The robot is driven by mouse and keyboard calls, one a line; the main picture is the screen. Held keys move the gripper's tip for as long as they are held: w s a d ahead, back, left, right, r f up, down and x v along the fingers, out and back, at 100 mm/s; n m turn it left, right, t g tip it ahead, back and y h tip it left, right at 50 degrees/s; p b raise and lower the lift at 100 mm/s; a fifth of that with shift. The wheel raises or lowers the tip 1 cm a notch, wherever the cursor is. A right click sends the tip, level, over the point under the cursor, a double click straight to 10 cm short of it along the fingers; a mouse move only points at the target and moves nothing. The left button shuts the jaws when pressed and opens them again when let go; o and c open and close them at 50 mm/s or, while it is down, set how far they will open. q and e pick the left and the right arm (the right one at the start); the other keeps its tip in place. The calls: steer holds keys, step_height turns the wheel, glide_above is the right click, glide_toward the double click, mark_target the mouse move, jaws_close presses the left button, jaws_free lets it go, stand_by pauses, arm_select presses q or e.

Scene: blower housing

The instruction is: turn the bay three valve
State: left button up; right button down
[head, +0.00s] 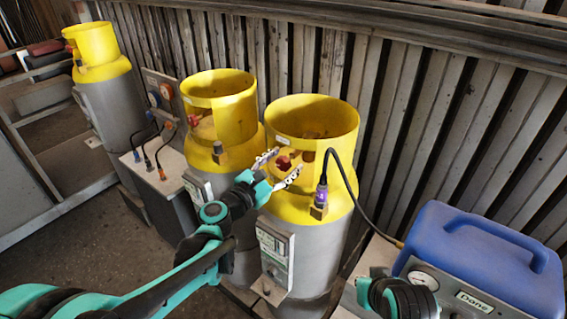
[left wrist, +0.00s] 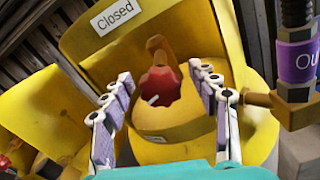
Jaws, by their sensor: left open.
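The nearest yellow-topped grey cylinder (head: 320,245) has a red valve knob (head: 283,163) inside the opening of its yellow collar. In the left wrist view the red knob (left wrist: 160,86) has a white mark, and a sign (left wrist: 112,14) above it reads "Closed". My left gripper (head: 287,161) is open at this collar. In the left wrist view its fingertips (left wrist: 160,72) stand on either side of the knob, with gaps visible on both sides. I cannot tell how deep they reach. I see no bay number clearly. My right gripper does not show.
A purple-banded hose fitting (head: 321,194) stands right of the knob, with a black hose running to a blue machine (head: 480,260). Another yellow-topped cylinder (head: 222,100) stands close on the left, and one (head: 95,55) farther left. A corrugated wall (head: 430,110) runs behind.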

arm_select(q)
steer(key=c, duration=1.2)
steer(key=shift+m, duration=0.3)
steer(key=m+b, duration=0.1)
steer(key=m, duration=0.3)
steer(key=shift+f+m, duration=0.1)
steer(key=shift+m, duration=0.3)
steer(key=m, duration=0.5)
steer(key=shift+d+b, duration=0.1)
steer(key=shift+b, duration=0.2)
steer(key=m, duration=0.5)
steer(key=shift+s+f+m+b, duration=0.1)
steer(key=shift+f+m+b, duration=0.1)
steer(key=shift+m+b, duration=0.15)
steer(key=m, duration=0.5)
steer(key=shift+f, duration=0.1)
steer(key=shift+m, duration=0.35)
